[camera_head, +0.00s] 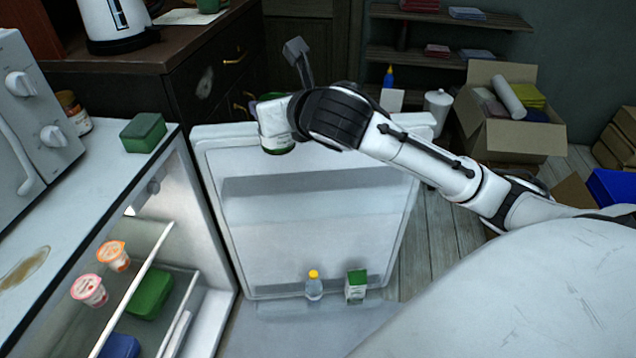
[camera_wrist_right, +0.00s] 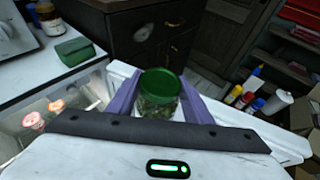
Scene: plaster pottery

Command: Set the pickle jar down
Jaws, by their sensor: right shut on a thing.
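The pickle jar (camera_wrist_right: 160,88) has a dark green lid and a clear body with greenish contents. It stands roughly upright between the purple fingers of my right gripper (camera_wrist_right: 160,95) in the right wrist view, held from both sides. My left gripper is not in view.
The fridge top (camera_head: 95,165) at the left bears a green box (camera_head: 143,132), a brown jar (camera_head: 74,112) and a microwave (camera_head: 35,120). Its front part is bare except for a stain. A dark cabinet (camera_head: 215,75) stands behind. The door's lower shelf holds a bottle (camera_head: 314,287) and carton (camera_head: 356,288).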

